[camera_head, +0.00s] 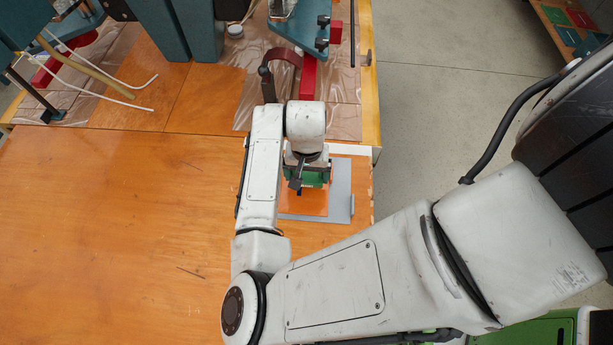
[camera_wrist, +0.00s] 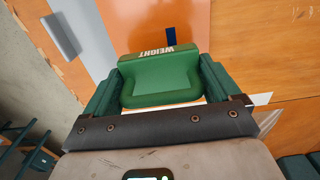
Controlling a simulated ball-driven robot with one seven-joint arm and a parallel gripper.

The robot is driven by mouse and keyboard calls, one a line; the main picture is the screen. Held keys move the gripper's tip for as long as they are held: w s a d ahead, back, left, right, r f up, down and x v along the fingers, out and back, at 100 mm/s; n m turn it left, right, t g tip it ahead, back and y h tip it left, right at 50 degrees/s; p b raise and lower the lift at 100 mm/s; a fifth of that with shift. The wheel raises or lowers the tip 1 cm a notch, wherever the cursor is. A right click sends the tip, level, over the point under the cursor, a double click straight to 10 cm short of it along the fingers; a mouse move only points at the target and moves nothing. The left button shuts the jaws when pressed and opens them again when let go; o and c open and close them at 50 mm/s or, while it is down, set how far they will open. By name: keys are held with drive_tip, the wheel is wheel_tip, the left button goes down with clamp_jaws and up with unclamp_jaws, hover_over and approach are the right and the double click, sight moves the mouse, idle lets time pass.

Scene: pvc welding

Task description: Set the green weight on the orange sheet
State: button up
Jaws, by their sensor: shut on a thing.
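The green weight (camera_wrist: 160,78), marked WEIGHT in white letters, sits between the two dark green fingers of my gripper (camera_wrist: 158,88) in the wrist view. My gripper is shut on it. In the head view my wrist hides most of the green weight (camera_head: 316,177). The orange sheet (camera_head: 303,206) lies flat on a grey plate (camera_head: 341,190) near the table's right edge. The weight is over the far part of the orange sheet; I cannot tell whether it touches. The orange sheet also shows beyond the weight in the wrist view (camera_wrist: 137,25).
A small blue mark or piece (camera_wrist: 171,38) shows at the orange sheet's edge. The wooden table (camera_head: 110,220) is clear to the left. Machines, a red bar (camera_head: 308,77) and clear plastic film (camera_head: 345,100) stand or lie at the back. Concrete floor lies right of the table.

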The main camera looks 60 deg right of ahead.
sight(307, 176)
drive_tip(key=shift+f, duration=1.5)
drive_tip(key=shift+f, duration=0.2)
drive_tip(key=o, duration=1.5)
